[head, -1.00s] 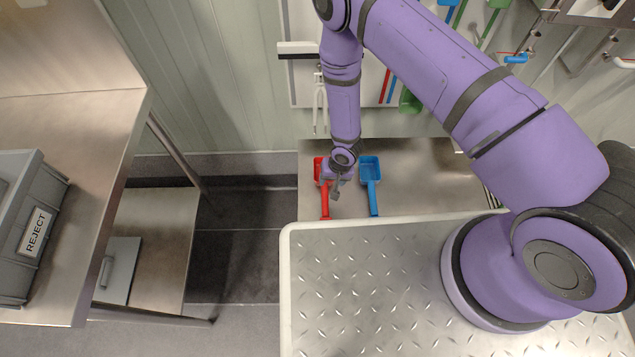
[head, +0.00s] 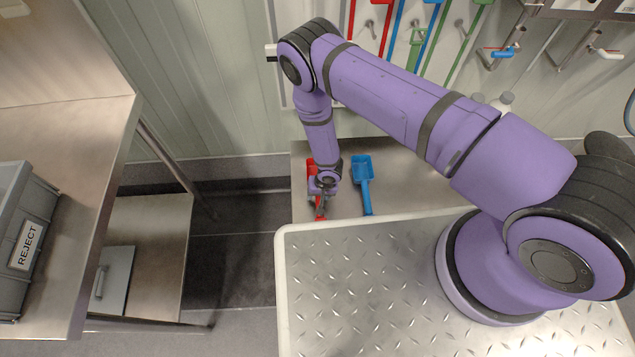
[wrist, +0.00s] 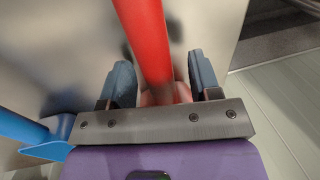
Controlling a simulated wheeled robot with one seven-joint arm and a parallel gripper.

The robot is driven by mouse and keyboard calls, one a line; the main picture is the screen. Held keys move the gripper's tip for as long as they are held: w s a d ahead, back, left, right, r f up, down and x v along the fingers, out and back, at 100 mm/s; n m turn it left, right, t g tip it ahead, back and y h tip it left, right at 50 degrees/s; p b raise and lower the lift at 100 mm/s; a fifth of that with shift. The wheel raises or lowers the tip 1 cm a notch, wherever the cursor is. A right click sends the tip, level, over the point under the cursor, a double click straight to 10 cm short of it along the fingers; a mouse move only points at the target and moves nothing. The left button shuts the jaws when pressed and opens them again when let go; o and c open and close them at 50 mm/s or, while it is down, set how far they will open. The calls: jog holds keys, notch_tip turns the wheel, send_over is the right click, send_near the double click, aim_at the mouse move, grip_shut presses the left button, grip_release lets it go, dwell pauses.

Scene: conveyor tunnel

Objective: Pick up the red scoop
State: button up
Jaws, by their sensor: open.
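The red scoop (head: 311,167) lies on a metal surface, partly hidden behind my wrist in the head view. In the wrist view its red handle (wrist: 148,40) runs down between the two fingers of my gripper (wrist: 162,82). The fingers stand apart, one on each side of the handle, with a gap on both sides. My gripper is open, and in the head view it is over the scoop (head: 321,200). I cannot tell how far above the handle the fingertips are.
A blue scoop (head: 363,170) lies just right of the red one on the metal surface (head: 398,180); its blue edge shows in the wrist view (wrist: 50,140). A steel table (head: 75,190) with a grey REJECT bin (head: 45,215) stands left. Tools hang on the wall behind.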

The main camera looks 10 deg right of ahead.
jog(key=shift+f, duration=0.2)
grip_shut()
jog(key=shift+r, duration=0.15)
jog(key=shift+w+r, duration=0.1)
jog(key=shift+r, duration=0.45)
notch_tip(320, 180, up, 2)
jog(key=shift+r, duration=0.1)
jog(key=s+d, duration=0.3)
jog(key=s, duration=0.1)
jog(key=s+d+r, duration=0.1)
jog(key=s+d, duration=0.1)
jog(key=s, duration=0.3)
jog(key=s+d, duration=0.3)
jog(key=s, duration=0.1)
jog(key=shift+s+d+r, duration=0.2)
jog(key=shift+s+d, duration=0.1)
jog(key=shift+d, duration=0.05)
